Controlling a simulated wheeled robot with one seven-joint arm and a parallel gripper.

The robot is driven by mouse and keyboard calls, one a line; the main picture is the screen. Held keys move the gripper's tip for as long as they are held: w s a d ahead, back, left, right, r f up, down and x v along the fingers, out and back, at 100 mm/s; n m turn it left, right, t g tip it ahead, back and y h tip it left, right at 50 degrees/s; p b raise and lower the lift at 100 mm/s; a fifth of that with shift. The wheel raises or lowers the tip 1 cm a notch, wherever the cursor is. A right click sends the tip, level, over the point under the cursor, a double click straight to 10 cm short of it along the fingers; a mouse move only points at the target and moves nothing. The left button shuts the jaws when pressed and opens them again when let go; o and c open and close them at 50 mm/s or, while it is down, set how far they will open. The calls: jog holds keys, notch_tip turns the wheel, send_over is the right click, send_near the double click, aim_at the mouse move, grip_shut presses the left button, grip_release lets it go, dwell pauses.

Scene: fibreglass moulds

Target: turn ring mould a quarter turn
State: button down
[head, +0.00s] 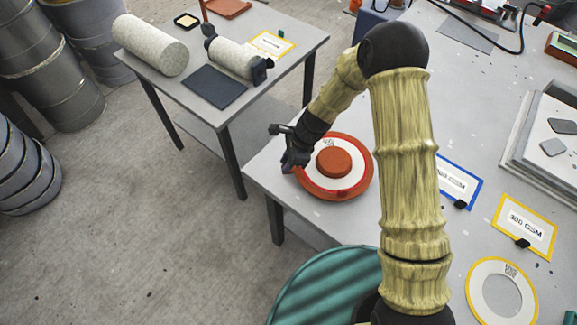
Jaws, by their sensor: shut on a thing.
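The ring mould (360,180) is a round orange-red disc with a white ring on its face and a raised red hub in the middle. It lies flat near the left corner of the grey table. Small dark lettering shows on the white ring's upper part, and a red mark shows near its lower edge. My gripper (291,166) is at the mould's left edge, shut on the rim there. The fingertips are small and dark, and the exact grip is partly hidden.
A white ring with lettering (474,291) lies at the lower right. Blue-framed (475,187) and yellow-framed (549,236) cards lie right of my arm. A grey tray (512,140) stands at the right edge. A side table (290,45) holds rolls. Ribbed teal drum (310,290) stands below.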

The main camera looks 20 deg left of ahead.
jog(key=shift+w+a+r+m+t, duration=0.1)
jog(key=shift+w+a+m+t, duration=0.1)
jog(key=shift+w+m, duration=0.4)
jog(key=shift+w+a+m+t, duration=0.2)
jog(key=shift+w+m, duration=0.2)
jog(key=shift+w, duration=0.3)
jog(key=shift+w+a+m+t+p, duration=0.2)
jog(key=shift+w+m+t+p, duration=0.4)
jog(key=shift+w+m, duration=0.7)
jog(key=shift+w+m+t+y+p, duration=0.4)
jog(key=shift+w+m, duration=0.4)
jog(key=shift+w, duration=0.65)
jog(key=shift+w+d+m+t+h+p, duration=0.15)
jog(key=shift+w+d+m+p, duration=0.1)
jog(key=shift+w+m, duration=0.25)
jog(key=shift+w+d+m+t+h+p, duration=0.1)
jog(key=shift+w+m+p, duration=0.1)
jog(key=shift+w+m, duration=0.35)
jog(key=shift+w+d+m+t+h+p, duration=0.15)
jog(key=shift+w+d+m+p, duration=0.15)
jog(key=shift+w, duration=0.35)
jog(key=shift+a, duration=0.1)
jog(key=c, duration=1.2)
grip_release()
jog(key=shift+c, duration=0.2)
